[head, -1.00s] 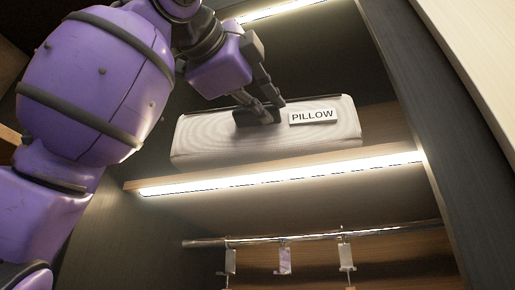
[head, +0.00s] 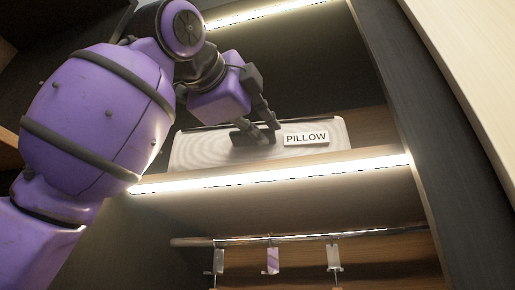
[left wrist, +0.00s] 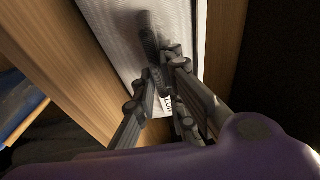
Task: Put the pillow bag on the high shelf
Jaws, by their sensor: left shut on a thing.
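The pillow bag (head: 200,150) is a pale, ribbed, box-shaped bag with a dark top edge, a dark front handle and a "PILLOW" label (head: 306,138). It is at the high shelf (head: 375,157), with its lower front partly hidden by the shelf's front edge. My left gripper (head: 257,136) is shut on the handle at the bag's front. In the left wrist view, the fingers (left wrist: 160,85) close around the dark handle (left wrist: 148,38) against the pale bag (left wrist: 115,35). Whether the bag's underside touches the shelf is hidden. My right gripper is not in view.
A bright light strip (head: 270,178) runs under the shelf front. Below it is a rail (head: 300,237) with several hanging clips. A dark side panel (head: 425,150) bounds the shelf at right. Open room shows above the bag and to its right.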

